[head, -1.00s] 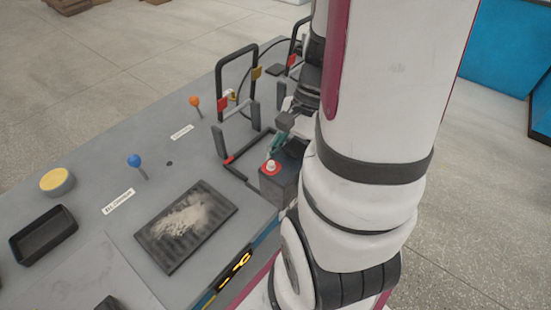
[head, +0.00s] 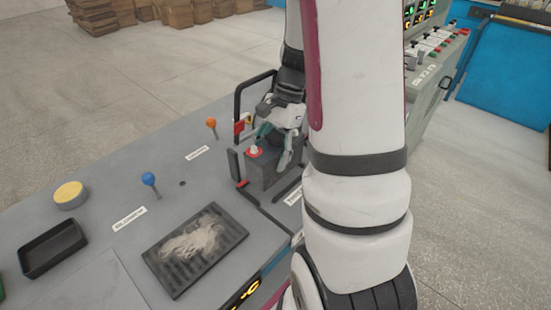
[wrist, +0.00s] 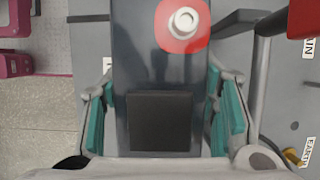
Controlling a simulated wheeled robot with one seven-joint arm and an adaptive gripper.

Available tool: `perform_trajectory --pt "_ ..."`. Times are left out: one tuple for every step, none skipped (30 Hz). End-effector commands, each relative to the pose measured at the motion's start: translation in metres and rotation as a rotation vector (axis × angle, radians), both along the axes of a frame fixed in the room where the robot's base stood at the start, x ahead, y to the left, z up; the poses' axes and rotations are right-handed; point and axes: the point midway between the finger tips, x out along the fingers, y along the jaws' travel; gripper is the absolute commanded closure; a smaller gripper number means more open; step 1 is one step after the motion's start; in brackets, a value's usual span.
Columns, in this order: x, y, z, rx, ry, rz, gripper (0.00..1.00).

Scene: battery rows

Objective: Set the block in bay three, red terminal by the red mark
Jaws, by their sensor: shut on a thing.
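The block (head: 272,174) is a dark grey box with a red-ringed light terminal (head: 254,152) at its left end in the head view. My gripper (wrist: 164,115) is shut on it, with teal finger pads on both sides in the wrist view. There the block (wrist: 127,60) has its red terminal (wrist: 182,24) at the far end and a black pad (wrist: 160,122) nearer me. A bay with dark rails and a red mark (head: 242,184) lies beside the block's left end. I cannot tell whether the block touches the bay floor; its lower right side is partly hidden.
A dark upright hoop with a red tag (head: 238,127) stands just behind the block. Orange (head: 211,122) and blue (head: 148,179) knobs, a ribbed black tray (head: 165,262) and a black bin (head: 52,249) are on the bench to the left. My arm hides the right side.

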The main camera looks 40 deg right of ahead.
Motion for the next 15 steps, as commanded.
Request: perform_trajectory --pt "0.001 0.000 -0.001 0.000 -0.001 0.000 1.00" --pt "0.001 0.000 -0.003 0.001 -0.001 0.000 1.00" --pt "0.000 0.000 -0.006 0.001 -0.001 0.000 1.00" --pt "0.000 0.000 -0.009 0.001 0.000 -0.001 1.00" --pt "0.000 0.000 -0.013 0.001 0.000 -0.001 1.00" --pt "0.000 0.000 -0.018 0.002 0.002 -0.001 1.00" --pt "0.000 0.000 -0.021 0.002 0.002 -0.001 1.00" --pt "0.000 0.000 -0.025 0.002 0.001 -0.002 1.00" --pt "0.000 0.000 -0.029 0.001 0.000 -0.002 1.00" --pt "0.000 0.000 -0.031 0.001 0.000 -0.002 1.00" --pt "0.000 0.000 -0.033 0.002 0.000 -0.002 1.00" --pt "0.000 0.000 -0.034 0.001 0.000 -0.002 1.00" --pt "0.000 0.000 -0.034 0.000 -0.001 -0.002 1.00" --pt "0.000 0.000 -0.034 0.000 -0.001 -0.002 1.00" --pt "0.000 0.000 -0.033 0.000 -0.001 -0.002 1.00"
